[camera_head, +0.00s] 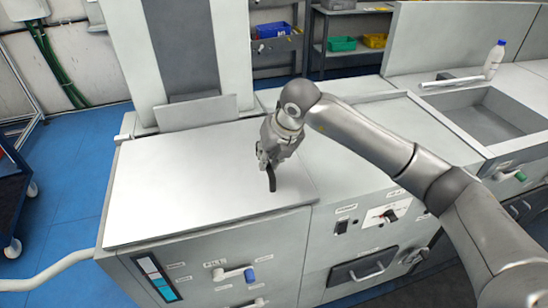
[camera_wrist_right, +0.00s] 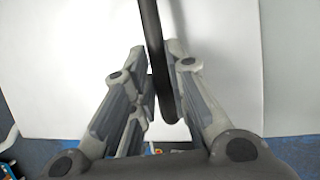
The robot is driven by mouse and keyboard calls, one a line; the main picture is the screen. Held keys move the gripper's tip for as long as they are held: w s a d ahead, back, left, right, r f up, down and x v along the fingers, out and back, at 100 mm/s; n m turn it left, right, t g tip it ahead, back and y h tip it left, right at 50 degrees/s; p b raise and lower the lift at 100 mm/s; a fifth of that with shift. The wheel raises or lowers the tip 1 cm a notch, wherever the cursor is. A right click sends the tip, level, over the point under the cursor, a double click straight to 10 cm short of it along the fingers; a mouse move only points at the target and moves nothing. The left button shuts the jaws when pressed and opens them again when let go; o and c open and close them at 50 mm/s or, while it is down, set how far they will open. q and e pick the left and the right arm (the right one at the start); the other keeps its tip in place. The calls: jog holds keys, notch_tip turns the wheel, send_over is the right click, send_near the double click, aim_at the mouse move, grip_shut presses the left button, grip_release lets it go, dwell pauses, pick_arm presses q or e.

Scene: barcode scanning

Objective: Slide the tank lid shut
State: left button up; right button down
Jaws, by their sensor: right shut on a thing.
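The tank lid (camera_head: 165,190) is a large flat white panel on top of the left part of the machine. Its black curved handle (camera_head: 272,181) is near the lid's right edge. My right gripper (camera_head: 268,160) comes down onto the handle from above and is shut on it. In the right wrist view, the dark handle (camera_wrist_right: 152,40) runs between the two grey fingers of the gripper (camera_wrist_right: 162,65). The gripper hides the upper part of the handle in the head view. The tank's inside is not visible. My left gripper is not in view.
A fill valve with a blue-tipped handle (camera_head: 249,274) sits on the front panel. A grey upright column (camera_head: 186,50) stands behind the lid. A sink (camera_head: 475,118) and a white bottle (camera_head: 494,60) are at the right. Blue floor (camera_head: 60,195) is open at the left.

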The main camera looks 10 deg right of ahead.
jog(key=c, duration=1.6)
grip_release()
jog(key=shift+w+a+r, duration=0.15)
jog(key=shift+a, duration=0.05)
jog(key=shift+c, duration=0.2)
jog(key=shift+o, duration=1.1)
jog(key=shift+a, duration=0.1)
